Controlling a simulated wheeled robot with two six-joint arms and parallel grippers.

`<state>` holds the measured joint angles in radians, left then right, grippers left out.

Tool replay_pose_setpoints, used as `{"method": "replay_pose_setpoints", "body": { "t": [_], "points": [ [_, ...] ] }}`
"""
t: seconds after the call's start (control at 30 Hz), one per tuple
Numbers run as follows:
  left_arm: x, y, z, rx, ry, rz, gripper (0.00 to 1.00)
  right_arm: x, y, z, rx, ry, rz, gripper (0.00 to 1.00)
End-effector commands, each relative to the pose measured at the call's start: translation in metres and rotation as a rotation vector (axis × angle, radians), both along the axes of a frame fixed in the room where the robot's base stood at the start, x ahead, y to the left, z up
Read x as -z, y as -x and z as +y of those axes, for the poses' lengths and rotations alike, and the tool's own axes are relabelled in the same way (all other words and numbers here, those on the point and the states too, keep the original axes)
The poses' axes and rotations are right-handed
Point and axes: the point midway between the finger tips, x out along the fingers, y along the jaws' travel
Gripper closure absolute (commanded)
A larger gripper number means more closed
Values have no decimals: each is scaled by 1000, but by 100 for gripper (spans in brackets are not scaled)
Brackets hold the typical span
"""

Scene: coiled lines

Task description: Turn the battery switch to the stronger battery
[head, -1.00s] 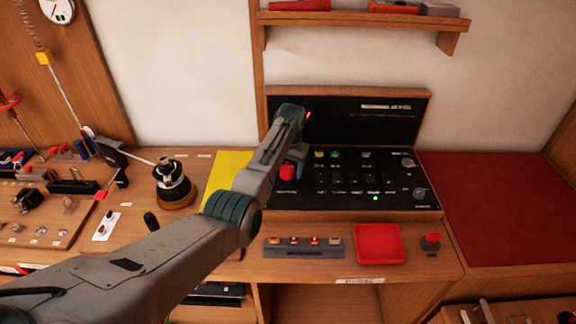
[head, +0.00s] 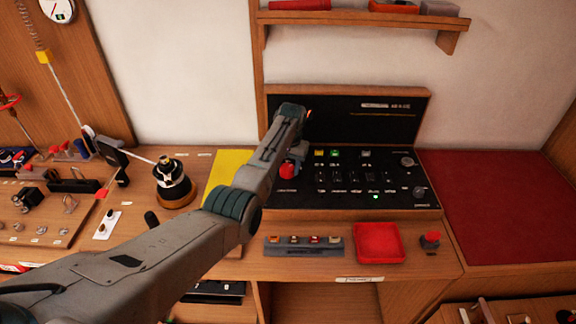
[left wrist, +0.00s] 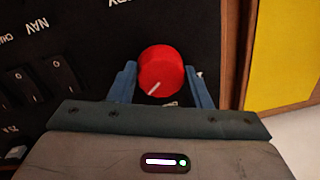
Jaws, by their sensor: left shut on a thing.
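The battery switch is a round red knob (left wrist: 161,71) on the black switch panel (left wrist: 90,75). A white pointer line on it points to the lower left in the left wrist view. In the head view the red knob (head: 287,171) shows at the panel's left side, partly hidden by my arm. My left gripper (left wrist: 164,80) has its blue fingers on either side of the knob and is shut on it. The labels around the knob are cut off or covered by the gripper. My right gripper is not in view.
A yellow sheet (head: 229,170) lies left of the panel (head: 330,204). In front are a grey strip of fuses (head: 304,246), a red tray (head: 379,243) and a red button (head: 430,239). A winch (head: 172,182) stands to the left. A shelf (head: 360,20) hangs above.

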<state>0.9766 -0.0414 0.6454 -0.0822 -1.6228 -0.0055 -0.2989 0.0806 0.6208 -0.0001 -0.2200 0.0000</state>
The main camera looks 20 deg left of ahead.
Motion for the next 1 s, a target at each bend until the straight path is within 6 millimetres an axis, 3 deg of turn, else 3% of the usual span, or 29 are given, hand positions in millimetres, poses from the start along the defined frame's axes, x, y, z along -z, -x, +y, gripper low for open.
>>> {"method": "replay_pose_setpoints", "body": {
  "t": [1.0],
  "points": [
    [-2,-2,3,-945,-2,-2,79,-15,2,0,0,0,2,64]
  ]
}}
